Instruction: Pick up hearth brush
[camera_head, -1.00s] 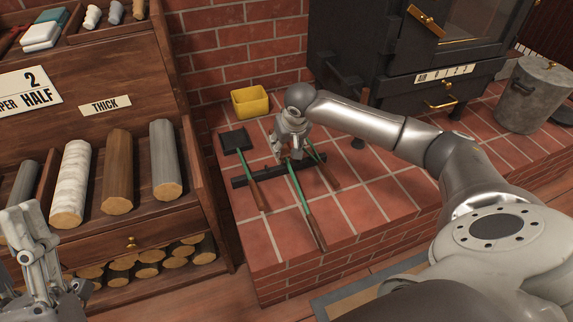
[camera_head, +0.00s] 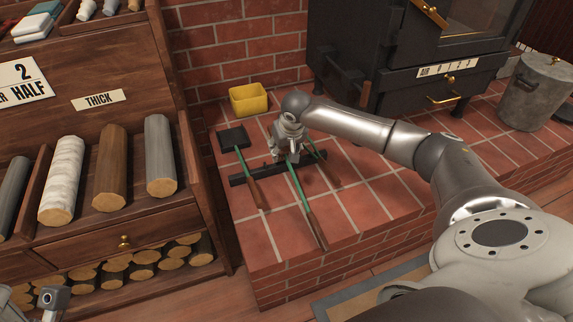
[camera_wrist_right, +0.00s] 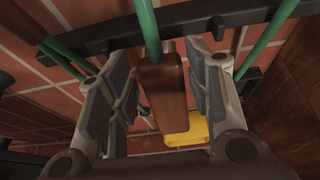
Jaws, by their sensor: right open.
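The hearth brush appears to be the middle tool (camera_head: 300,191) on the brick hearth, with a green rod and a wooden handle toward the front. Its far end is hidden under my right gripper (camera_head: 288,157) in the head view. In the right wrist view, a brown wooden block (camera_wrist_right: 163,92) on a green rod lies between the spread fingers of the right gripper (camera_wrist_right: 160,75), with gaps beside it. I cannot see bristles. Only a small part of my left gripper (camera_head: 52,300) shows at the bottom left.
A black rail (camera_head: 240,179) lies under the tools. A black shovel (camera_head: 233,138) lies left and another green-rod tool (camera_head: 320,160) right. A yellow bin (camera_head: 249,99) stands behind, a black stove (camera_head: 400,60) at the back right, a log shelf (camera_head: 80,240) left.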

